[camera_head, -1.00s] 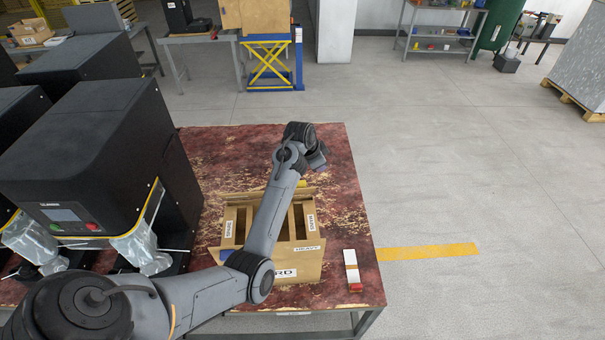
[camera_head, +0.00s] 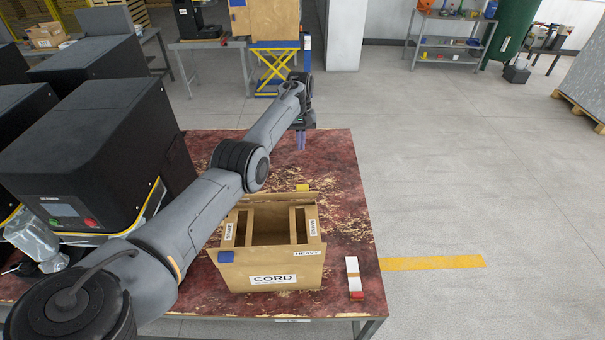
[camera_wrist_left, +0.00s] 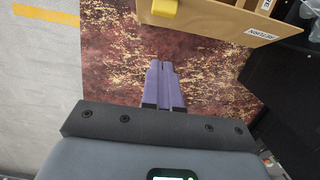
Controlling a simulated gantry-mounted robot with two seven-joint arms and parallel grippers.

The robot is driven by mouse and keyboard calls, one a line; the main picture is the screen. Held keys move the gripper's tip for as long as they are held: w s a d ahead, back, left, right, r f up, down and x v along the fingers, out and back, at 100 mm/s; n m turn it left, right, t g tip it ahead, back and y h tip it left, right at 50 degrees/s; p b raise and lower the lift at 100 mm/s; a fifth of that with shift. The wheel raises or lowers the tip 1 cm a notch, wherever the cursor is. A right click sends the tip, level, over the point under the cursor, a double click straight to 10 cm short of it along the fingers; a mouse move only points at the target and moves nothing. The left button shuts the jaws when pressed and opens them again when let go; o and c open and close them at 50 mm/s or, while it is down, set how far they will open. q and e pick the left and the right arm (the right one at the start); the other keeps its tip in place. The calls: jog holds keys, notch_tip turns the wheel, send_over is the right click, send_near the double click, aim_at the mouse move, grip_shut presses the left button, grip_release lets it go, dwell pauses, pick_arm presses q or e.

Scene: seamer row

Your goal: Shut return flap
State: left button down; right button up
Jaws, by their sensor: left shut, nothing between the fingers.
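The cardboard box (camera_head: 290,277), marked CORD, stands on the red worn table. Its top is uncovered and shows dividers and an empty-looking middle. A panel with a blue tab (camera_head: 226,257) shows along its front edge. A flap with a yellow tab (camera_head: 302,187) shows at its back edge. My right gripper is not in view.
Black seamer machines (camera_head: 92,150) stand close on the left. A white and red object (camera_head: 353,278) lies right of the box. My left arm crosses over the table's left part.

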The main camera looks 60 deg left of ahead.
pick_arm(q)
jog(key=s+d+f+p, duration=0.2)
jog(key=d+f+p, duration=0.2)
jog(key=f, duration=0.6)
jog(key=shift+s+d+p, duration=0.15)
jog(key=shift+p, duration=0.3)
jog(key=shift+f, duration=0.1)
